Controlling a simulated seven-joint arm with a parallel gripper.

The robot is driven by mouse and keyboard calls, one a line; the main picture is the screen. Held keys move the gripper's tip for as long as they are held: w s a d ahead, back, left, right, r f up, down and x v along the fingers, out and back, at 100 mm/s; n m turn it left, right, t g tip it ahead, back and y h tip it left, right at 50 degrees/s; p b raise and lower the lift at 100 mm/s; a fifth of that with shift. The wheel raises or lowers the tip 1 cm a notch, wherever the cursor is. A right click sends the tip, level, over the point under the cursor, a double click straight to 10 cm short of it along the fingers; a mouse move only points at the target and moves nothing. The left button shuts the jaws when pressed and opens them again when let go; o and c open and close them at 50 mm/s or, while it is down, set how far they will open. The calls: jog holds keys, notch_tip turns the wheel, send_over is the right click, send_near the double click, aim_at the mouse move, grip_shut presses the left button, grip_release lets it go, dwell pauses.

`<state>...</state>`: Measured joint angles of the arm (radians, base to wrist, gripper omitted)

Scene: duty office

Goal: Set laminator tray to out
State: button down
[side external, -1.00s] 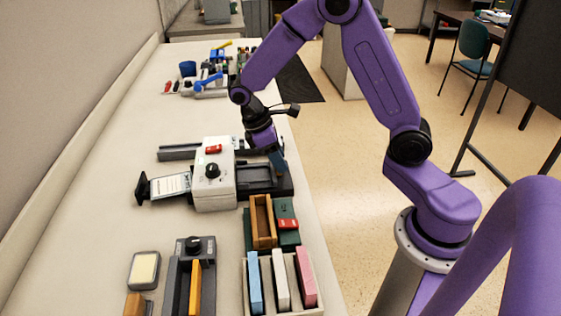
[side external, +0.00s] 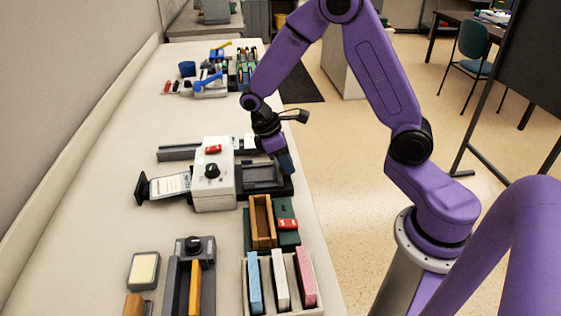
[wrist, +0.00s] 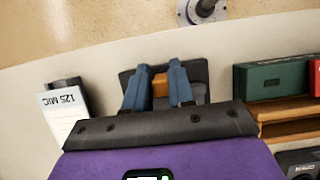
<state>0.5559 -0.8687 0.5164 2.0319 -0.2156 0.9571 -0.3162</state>
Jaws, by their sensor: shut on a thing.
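The laminator (side external: 213,182) is a white box with a black knob and a red switch, standing on the bench. Its dark grey tray (side external: 262,176) extends from its right side toward the bench edge. My gripper (side external: 288,165) is at the outer right end of this tray. In the wrist view, my blue fingers (wrist: 157,86) are shut on an orange-brown tab (wrist: 160,85), with the dark tray end (wrist: 200,86) around it. My gripper body hides most of the tray and the laminator in that view.
A green box with a red part (side external: 287,224) and a wooden holder (side external: 263,222) stand just in front of the tray. A bin of coloured blocks (side external: 284,309) lies nearer. A printed card (side external: 170,187) is at the laminator's left. Beyond the right bench edge is open floor.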

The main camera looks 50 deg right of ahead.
aim_at(271, 173)
jog(key=shift+s+d, duration=0.95)
jog(key=c, duration=1)
grip_release()
jog(key=shift+c, duration=0.2)
jog(key=shift+w+a+r, duration=0.15)
jog(key=shift+r, duration=0.1)
jog(key=v, duration=1.6)
jog(key=shift+r, duration=0.4)
